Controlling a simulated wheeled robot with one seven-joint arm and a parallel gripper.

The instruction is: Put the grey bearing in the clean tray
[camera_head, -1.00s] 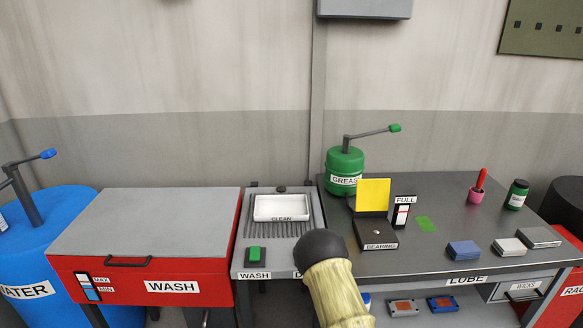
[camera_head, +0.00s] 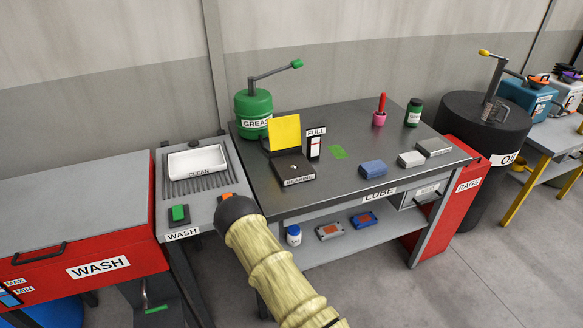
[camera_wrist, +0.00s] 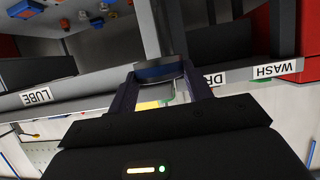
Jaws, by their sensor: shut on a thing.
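The clean tray (camera_head: 197,162) is white, shallow and labelled CLEAN. It sits on the ribbed drain board between the wash tank and the lube bench in the head view, and looks empty. My gripper (camera_wrist: 161,74) shows in the wrist view, its fingers shut on a dark grey-blue, ring-like piece (camera_wrist: 158,72) that looks like the grey bearing. Its far side is hard to make out. In the head view my arm's sleeve covers the front centre, and the gripper and held piece are hidden there.
The black BEARING box (camera_head: 289,173) stands with its yellow lid up. The green grease pump (camera_head: 253,108) is behind it. The red wash tank (camera_head: 95,265) is at left.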

